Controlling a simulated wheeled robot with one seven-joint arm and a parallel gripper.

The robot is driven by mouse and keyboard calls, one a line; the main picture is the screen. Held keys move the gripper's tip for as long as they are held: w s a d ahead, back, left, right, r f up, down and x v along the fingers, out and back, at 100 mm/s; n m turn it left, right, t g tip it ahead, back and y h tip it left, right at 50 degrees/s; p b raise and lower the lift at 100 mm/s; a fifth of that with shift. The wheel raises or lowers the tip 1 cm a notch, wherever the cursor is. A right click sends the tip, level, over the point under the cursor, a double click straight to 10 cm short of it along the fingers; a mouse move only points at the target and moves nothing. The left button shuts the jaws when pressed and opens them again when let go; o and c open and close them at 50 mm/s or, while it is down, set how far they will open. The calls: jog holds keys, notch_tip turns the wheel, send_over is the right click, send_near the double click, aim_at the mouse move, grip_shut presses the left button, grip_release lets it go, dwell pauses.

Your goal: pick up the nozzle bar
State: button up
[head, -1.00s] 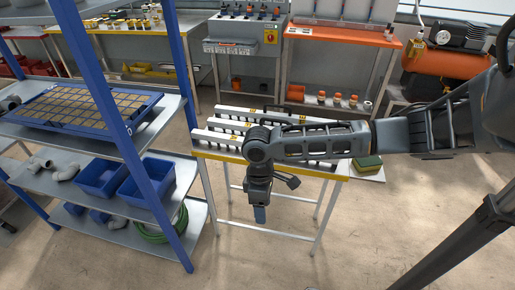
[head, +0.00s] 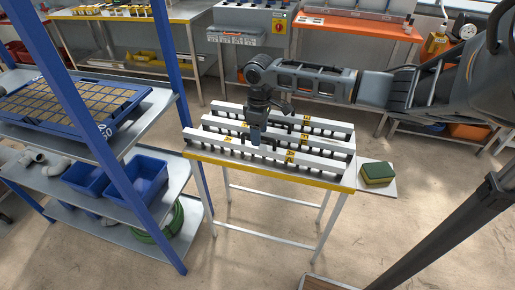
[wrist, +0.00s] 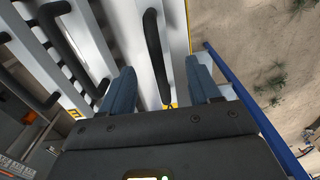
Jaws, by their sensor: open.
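Three long white nozzle bars with black fittings lie side by side on a small table in the head view: the front bar (head: 322,166), the middle bar (head: 330,146) and the back bar (head: 330,125). Yellow letter labels mark them. My gripper (head: 255,142) points down over the left half of the front bar. In the wrist view, my gripper (wrist: 162,88) has its two blue fingers wide apart and empty. A white bar with a black handle (wrist: 154,50) shows between and beyond the fingertips. Contact cannot be made out.
The table's yellow front edge (head: 260,172) is close to the bars. A green and yellow sponge (head: 377,172) sits on a side shelf at right. A blue-posted rack with a seed tray (head: 100,128) and blue bins (head: 142,180) stands at left.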

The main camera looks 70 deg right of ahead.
notch_tip(320, 180, down, 7)
jog(key=shift+w+f, duration=0.1)
jog(key=shift+f, duration=0.1)
dwell(0.3)
jog(key=shift+c, duration=0.2)
jog(key=c, duration=1)
jog(key=shift+r, duration=0.1)
